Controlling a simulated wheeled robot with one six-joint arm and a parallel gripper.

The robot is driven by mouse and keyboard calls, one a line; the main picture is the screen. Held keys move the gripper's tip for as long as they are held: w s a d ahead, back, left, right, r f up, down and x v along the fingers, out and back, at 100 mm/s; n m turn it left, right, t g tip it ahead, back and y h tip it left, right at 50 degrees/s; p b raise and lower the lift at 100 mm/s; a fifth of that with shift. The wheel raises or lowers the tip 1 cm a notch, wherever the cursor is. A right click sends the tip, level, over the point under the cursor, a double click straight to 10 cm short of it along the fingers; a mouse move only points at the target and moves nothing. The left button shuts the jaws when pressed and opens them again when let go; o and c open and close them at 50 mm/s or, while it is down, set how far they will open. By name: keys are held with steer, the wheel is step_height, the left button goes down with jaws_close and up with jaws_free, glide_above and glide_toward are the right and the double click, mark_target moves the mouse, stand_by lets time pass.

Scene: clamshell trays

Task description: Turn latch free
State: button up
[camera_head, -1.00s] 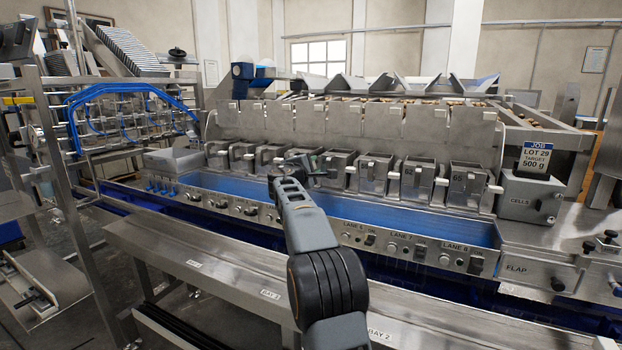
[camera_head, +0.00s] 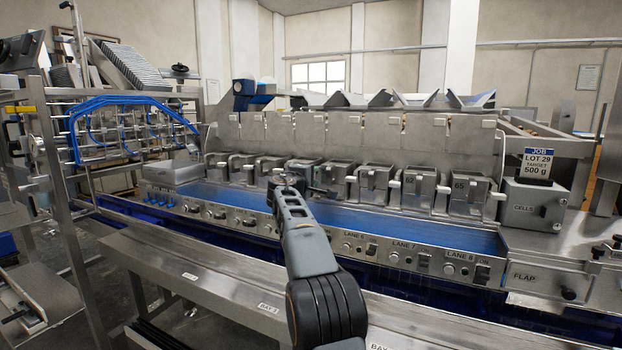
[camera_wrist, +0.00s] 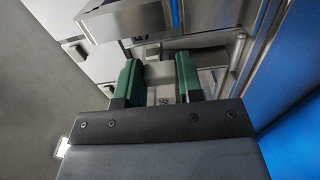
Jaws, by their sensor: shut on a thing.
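In the wrist view, my gripper (camera_wrist: 159,78) has two green-padded fingers closed on a small grey metal piece (camera_wrist: 158,72), which looks like the latch. The piece sits between the pads, close below a steel bucket (camera_wrist: 130,18). In the head view, my gripper (camera_head: 300,185) is at the row of weigh buckets, above the blue trough. The latch itself cannot be made out there, because my wrist and the small parts around it hide it.
The blue trough (camera_head: 400,222) runs under the row of steel buckets (camera_head: 376,178). A front panel with lane switches (camera_head: 371,249) lies below it. A grey CELLS box (camera_head: 533,205) stands at the right end. A steel bench ledge (camera_head: 190,268) is in front.

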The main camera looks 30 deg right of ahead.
steer(key=shift+d, duration=0.1)
steer(key=o, duration=0.9)
steer(key=shift+o, duration=0.2)
steer(key=b+v, duration=0.2)
steer(key=v, duration=1.2)
steer(key=shift+s, duration=0.1)
